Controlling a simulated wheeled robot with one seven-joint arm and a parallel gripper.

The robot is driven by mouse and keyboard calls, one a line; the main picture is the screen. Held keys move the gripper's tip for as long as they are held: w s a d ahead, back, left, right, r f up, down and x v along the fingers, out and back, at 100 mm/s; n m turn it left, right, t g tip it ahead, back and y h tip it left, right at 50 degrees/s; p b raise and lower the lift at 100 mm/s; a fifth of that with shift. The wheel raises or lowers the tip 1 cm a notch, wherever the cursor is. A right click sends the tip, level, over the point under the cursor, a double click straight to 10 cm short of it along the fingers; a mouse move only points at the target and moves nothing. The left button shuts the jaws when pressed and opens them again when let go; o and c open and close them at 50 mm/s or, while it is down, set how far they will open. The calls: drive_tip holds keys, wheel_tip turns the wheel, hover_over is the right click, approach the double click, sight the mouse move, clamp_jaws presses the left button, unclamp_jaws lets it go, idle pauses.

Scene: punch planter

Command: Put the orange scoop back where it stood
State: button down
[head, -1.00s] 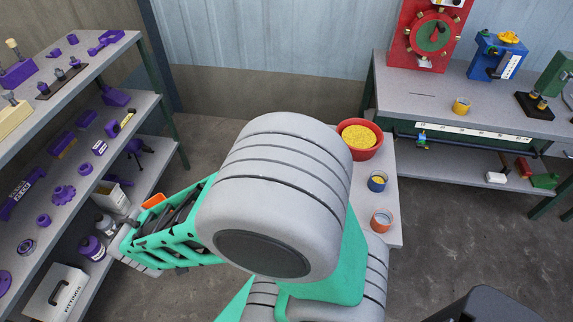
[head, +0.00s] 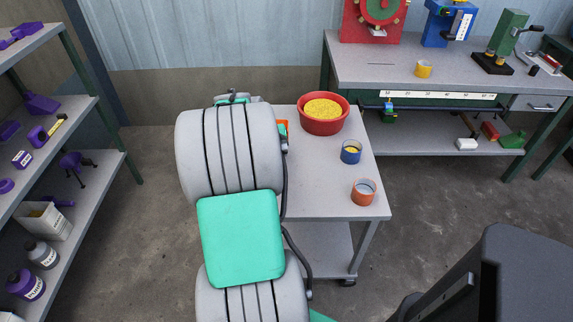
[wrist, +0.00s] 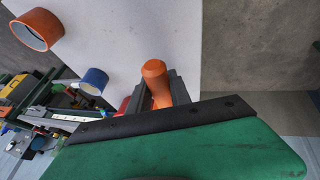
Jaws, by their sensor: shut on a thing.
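The orange scoop shows in the wrist view as an orange handle (wrist: 154,76) standing up between the dark jaws of my gripper (wrist: 162,92), which is shut on it. The rest of the scoop is hidden behind the jaws and the green gripper body. In the head view a small orange patch of the scoop (head: 283,127) shows beside my arm, at the left part of the grey cart top (head: 335,183). My arm hides the gripper there. I cannot tell whether the scoop touches the cart.
On the cart stand a red bowl of yellow grains (head: 321,125), a blue cup (head: 351,153) and an orange cup (head: 363,193). A workbench (head: 430,70) with several tools is behind right. A shelf of purple items (head: 85,120) is at left. Bare cart top lies between my arm and the cups.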

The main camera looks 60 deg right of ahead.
drive_tip(key=shift+m, duration=0.3)
drive_tip(key=s+f+b, duration=0.1)
drive_tip(key=f+b, duration=0.1)
drive_tip(key=d+f+b, duration=0.1)
drive_tip(key=f, duration=0.2)
drive_tip(key=s+d+f+b, duration=0.1)
drive_tip(key=f+b, duration=0.1)
drive_tip(key=f, duration=0.1)
drive_tip(key=shift+s+f+b, duration=0.2)
drive_tip(key=shift+s+b, duration=0.1)
drive_tip(key=shift+b, duration=0.05)
drive_tip(key=shift+f+b, duration=0.4)
drive_tip(key=shift+f, duration=0.25)
drive_tip(key=c, duration=1.1)
unclamp_jaws()
